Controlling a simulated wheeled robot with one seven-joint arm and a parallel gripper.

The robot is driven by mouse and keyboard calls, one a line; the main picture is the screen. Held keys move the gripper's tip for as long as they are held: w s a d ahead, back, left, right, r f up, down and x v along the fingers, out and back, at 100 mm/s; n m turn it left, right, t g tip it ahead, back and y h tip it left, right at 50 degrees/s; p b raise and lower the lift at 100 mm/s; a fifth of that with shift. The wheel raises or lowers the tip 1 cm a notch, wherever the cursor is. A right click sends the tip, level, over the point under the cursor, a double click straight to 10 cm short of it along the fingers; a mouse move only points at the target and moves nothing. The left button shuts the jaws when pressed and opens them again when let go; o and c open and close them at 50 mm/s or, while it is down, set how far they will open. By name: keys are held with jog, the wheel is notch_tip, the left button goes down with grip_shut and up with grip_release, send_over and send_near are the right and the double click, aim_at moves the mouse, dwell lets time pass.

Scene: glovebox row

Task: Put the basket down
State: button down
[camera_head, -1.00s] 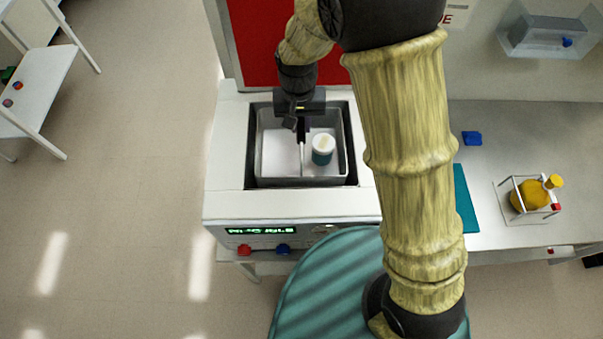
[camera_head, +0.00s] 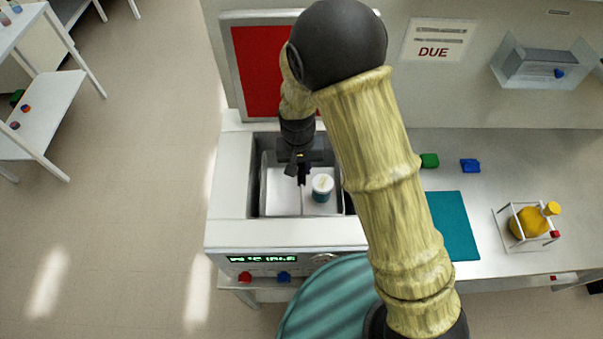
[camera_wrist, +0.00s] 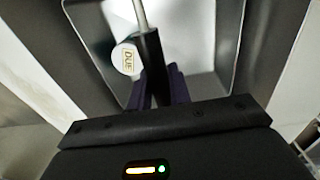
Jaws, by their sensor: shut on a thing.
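The basket (camera_head: 277,190) is a pale grey, open box with a thin bar across its middle. It sits inside the dark-walled well of a white machine (camera_head: 229,190), its front hidden by the well's front edge. My gripper (camera_head: 302,180) is shut on the basket's bar, which runs up between the fingers in the wrist view (camera_wrist: 148,38). A jar (camera_head: 321,194) with a white lid and teal body stands in the basket, right of the bar. Whether the basket touches the well floor is hidden.
The machine's raised red-faced lid (camera_head: 258,70) stands behind the well, close to my arm. On the bench to the right are a teal mat (camera_head: 455,225), green and blue blocks, and a yellow flask (camera_head: 530,222) in a wire frame.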

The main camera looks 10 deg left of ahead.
jog(key=shift+s, duration=0.1)
notch_tip(320, 180, down, 3)
jog(key=shift+s+f+p, duration=0.1)
jog(key=shift+p, duration=0.55)
jog(key=shift+f, duration=0.6)
jog(key=c, duration=1.3)
grip_release()
jog(key=shift+r, duration=0.25)
jog(key=r+b, duration=0.1)
jog(key=r, duration=0.3)
jog(key=r+b, duration=0.1)
jog(key=r, duration=0.3)
jog(key=r+b, duration=0.1)
jog(key=r, duration=0.2)
jog(key=shift+a+r+b, duration=0.25)
jog(key=shift+r+b, duration=0.15)
